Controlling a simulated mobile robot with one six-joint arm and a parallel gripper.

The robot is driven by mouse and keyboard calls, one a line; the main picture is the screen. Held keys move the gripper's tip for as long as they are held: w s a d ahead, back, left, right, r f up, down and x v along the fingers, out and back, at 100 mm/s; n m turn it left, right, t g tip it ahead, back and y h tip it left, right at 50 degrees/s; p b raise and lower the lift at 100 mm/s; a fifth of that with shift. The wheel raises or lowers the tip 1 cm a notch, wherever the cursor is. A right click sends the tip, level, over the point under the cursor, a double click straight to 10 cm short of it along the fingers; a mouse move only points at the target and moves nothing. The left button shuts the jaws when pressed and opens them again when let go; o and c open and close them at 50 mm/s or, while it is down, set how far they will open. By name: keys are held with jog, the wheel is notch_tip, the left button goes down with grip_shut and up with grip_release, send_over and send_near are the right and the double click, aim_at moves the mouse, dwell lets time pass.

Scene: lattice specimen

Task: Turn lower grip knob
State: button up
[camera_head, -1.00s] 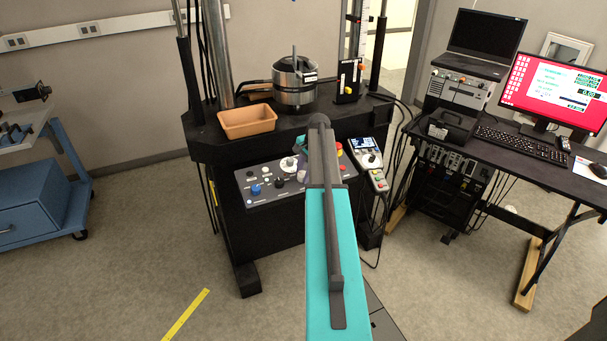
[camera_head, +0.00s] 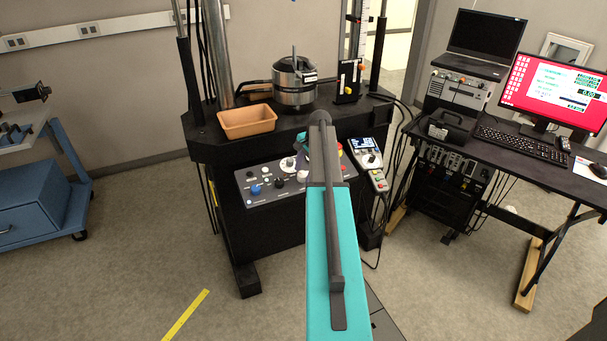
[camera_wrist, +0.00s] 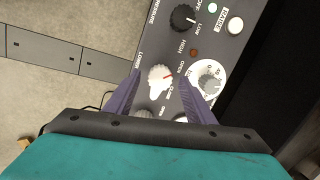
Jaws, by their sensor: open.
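In the head view a white knob (camera_head: 301,176), apparently the same one, shows just left of my arm. My gripper (camera_wrist: 160,76) is open, with one purple finger on each side of this knob. I cannot tell whether either finger touches it. In the head view my arm hides most of the gripper.
A black pressure knob (camera_wrist: 183,18) and a white-ringed dial (camera_wrist: 212,82) sit close by on the panel. Further knobs lie partly hidden below the fingers. A tan tray (camera_head: 247,121) and a metal cylinder (camera_head: 294,82) stand on the machine's ledge above.

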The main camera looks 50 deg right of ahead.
jog(key=b+v, duration=0.2)
jog(key=v, duration=1)
jog(key=shift+r, duration=0.15)
jog(key=shift+s, duration=0.1)
dwell(0.6)
